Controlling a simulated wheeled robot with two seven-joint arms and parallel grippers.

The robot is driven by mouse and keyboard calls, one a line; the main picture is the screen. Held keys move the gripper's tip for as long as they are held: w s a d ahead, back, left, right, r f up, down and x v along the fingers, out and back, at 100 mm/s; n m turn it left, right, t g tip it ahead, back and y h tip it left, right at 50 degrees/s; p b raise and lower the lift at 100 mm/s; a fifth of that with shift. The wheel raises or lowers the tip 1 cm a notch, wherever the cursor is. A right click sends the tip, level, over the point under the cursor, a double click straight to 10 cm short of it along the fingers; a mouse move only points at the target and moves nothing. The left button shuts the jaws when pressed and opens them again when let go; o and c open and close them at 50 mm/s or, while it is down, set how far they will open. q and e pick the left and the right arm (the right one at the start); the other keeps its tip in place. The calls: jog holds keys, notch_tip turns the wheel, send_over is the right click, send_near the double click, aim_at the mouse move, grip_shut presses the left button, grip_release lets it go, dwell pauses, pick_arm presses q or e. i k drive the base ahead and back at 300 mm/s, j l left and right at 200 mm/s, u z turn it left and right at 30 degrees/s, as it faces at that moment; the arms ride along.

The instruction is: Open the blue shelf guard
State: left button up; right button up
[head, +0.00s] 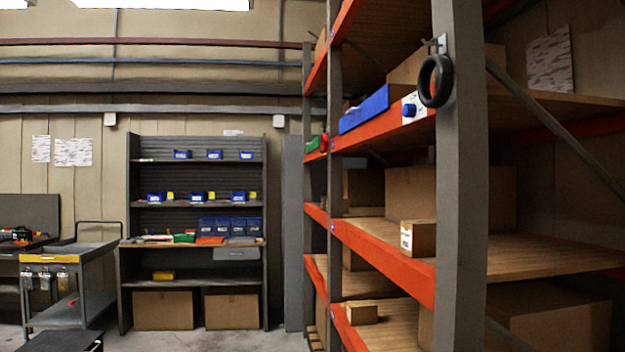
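The blue shelf guard (364,110) is a flat blue panel on the front edge of an upper shelf of the orange-and-grey rack, right of centre. It stands up along the orange beam, slightly slanted in the view. To its right is a white plate with a blue knob (409,110), mounted on the same beam. What lies behind the guard is mostly hidden. Neither of my grippers shows in the head view.
The rack's grey front post (461,200) stands close, with a black ring (436,80) hanging on it. Cardboard boxes (418,237) sit on lower shelves. A grey cart (70,270) and a shelf unit with blue bins (229,226) stand at left. Floor between is clear.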

aim_at(378, 103)
jog(key=i+l+u, duration=0.15)
jog(key=i, duration=0.3)
jog(key=i+u, duration=0.15)
jog(key=i, duration=0.3)
jog(key=i+l+u, duration=0.15)
jog(key=i, duration=0.25)
jog(key=i+l+u, duration=0.2)
jog(key=i+l, duration=0.1)
jog(key=i, duration=0.1)
